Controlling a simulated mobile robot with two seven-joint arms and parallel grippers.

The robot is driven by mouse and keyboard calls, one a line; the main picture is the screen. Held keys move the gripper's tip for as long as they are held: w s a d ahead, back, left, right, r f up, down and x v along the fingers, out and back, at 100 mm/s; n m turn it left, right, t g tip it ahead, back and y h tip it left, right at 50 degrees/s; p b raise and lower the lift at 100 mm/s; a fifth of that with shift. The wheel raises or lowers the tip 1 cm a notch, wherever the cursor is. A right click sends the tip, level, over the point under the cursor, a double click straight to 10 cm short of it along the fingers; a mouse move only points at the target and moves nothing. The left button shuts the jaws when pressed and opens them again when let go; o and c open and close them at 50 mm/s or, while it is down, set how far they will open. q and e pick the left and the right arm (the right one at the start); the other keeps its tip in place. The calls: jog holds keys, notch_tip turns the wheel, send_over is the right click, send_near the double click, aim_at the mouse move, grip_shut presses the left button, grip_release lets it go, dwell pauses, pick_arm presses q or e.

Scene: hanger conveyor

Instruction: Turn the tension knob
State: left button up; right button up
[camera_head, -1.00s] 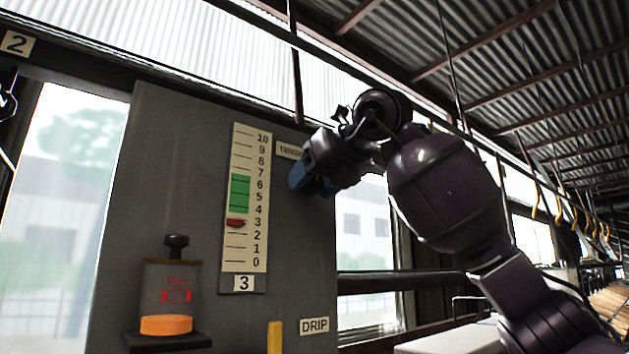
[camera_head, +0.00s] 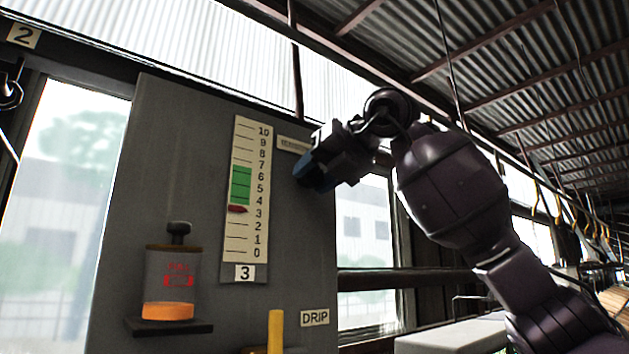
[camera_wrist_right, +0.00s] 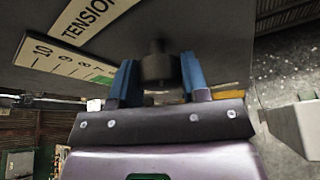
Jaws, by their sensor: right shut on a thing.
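The tension knob (camera_wrist_right: 158,68) is a dark round knob on the grey panel, beside the TENSION label (camera_wrist_right: 92,20). In the right wrist view it sits between the two blue fingers of my right gripper (camera_wrist_right: 158,80), which is shut on it. In the head view the right gripper (camera_head: 312,178) is at the panel's upper right and hides the knob. The tension scale (camera_head: 247,190) runs from 0 to 10 with a green band at about 4 to 6. Its red pointer (camera_head: 237,209) stands just below the green band, a little above 3.
The grey panel (camera_head: 180,130) also carries an oil cup (camera_head: 172,280) with orange liquid on a small shelf, a yellow lever (camera_head: 275,330) and a DRIP label (camera_head: 315,317). Windows flank the panel. A rail with hangers (camera_head: 560,205) runs off at the right.

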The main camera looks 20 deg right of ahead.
jog(key=m+y+b, duration=0.1)
jog(key=m, duration=0.1)
jog(key=shift+d+m+y, duration=0.1)
jog(key=shift+m+y, duration=0.2)
jog(key=shift+m+y+b, duration=0.3)
jog(key=shift+m+b, duration=0.05)
jog(key=shift+m, duration=0.05)
jog(key=shift+r, duration=0.1)
jog(key=o, duration=0.8)
jog(key=shift+o, duration=0.6)
